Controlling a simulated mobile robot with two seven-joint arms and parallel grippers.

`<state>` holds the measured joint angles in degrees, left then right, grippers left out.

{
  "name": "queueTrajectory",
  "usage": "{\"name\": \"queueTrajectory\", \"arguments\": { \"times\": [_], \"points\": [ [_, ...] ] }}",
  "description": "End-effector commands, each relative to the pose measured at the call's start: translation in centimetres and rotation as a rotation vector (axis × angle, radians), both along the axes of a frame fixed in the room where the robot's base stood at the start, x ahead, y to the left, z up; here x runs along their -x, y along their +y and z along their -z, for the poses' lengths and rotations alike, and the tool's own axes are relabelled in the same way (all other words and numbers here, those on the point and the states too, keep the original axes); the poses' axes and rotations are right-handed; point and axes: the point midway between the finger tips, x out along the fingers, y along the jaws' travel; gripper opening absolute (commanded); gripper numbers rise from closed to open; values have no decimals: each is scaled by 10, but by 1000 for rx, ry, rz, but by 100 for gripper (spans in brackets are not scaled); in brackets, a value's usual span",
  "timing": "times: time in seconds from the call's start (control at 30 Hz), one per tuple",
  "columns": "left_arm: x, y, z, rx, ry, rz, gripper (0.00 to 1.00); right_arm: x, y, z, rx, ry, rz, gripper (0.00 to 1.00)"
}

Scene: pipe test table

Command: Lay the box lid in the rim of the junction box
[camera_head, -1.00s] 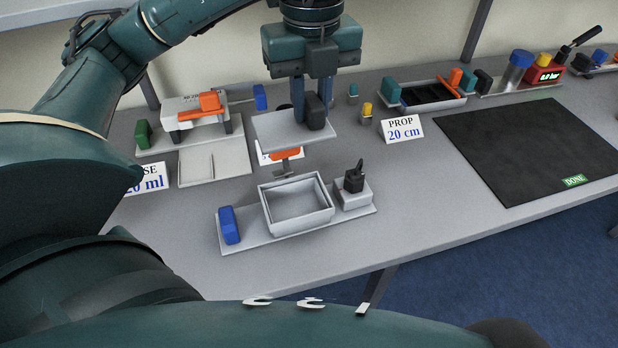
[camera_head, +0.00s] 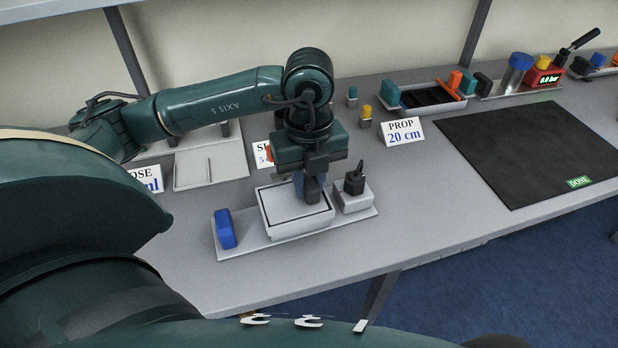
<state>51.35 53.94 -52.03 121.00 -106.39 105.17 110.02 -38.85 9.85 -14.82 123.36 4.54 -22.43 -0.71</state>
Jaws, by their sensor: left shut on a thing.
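The junction box (camera_head: 298,228) is a light grey open-topped box on a grey base plate (camera_head: 262,243). The box lid (camera_head: 284,204), a flat light grey plate, lies level at the box's top, within the rim outline, with a thin dark gap along its edges. Whether it is fully seated I cannot tell. My left gripper (camera_head: 308,192) points down over the box, shut on the lid's dark knob, which the fingers largely hide. My right gripper is not in view.
A blue block (camera_head: 225,229) stands at the plate's left end. A small grey block with a black knob (camera_head: 354,184) stands close to the box's right. A "PROP 20 cm" card (camera_head: 403,131) and a black mat (camera_head: 530,150) lie farther right. The table front is clear.

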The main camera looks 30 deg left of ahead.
Motion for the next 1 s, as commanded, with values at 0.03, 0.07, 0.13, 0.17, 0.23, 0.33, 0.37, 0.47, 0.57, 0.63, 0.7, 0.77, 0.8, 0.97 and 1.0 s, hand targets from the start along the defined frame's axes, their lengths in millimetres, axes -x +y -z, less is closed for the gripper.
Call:
{"name": "queueTrajectory", "arguments": {
  "times": [0.03, 0.07, 0.13, 0.17, 0.23, 0.33, 0.37, 0.47, 0.57, 0.63, 0.7, 0.77, 0.8, 0.97, 1.0],
  "points": [
    [0, 0, 0, 0, -2, 0, 0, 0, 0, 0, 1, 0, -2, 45],
    [0, 0, -1, 0, -2, 0, 0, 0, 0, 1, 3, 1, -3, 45],
    [0, 0, -1, 0, -2, 0, 0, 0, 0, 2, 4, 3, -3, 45],
    [0, 0, -1, 0, -2, 0, 0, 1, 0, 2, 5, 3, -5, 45],
    [0, 0, 1, 1, -1, 0, 0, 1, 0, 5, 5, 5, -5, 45],
    [0, 0, 3, 1, -1, 0, 23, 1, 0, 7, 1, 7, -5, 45],
    [0, 0, 2, 1, -1, 0, 25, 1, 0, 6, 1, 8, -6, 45],
    [0, 0, 2, 1, -1, 0, 34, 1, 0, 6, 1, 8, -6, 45],
    [0, 0, 2, 1, -2, 1, 42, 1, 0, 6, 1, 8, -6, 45],
    [0, 0, 2, 1, -2, 1, 43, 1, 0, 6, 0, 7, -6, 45],
    [0, 0, 2, 1, -2, 1, 43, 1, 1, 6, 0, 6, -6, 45],
    [0, 0, 2, 1, -2, 1, 43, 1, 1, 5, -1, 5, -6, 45],
    [0, 0, 2, 1, -2, 1, 43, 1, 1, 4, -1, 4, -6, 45],
    [-1, -1, -9, 2, -5, 1, 43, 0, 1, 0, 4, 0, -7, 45],
    [-1, -1, -15, 3, -6, 1, 43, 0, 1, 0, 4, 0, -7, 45]
  ]
}}
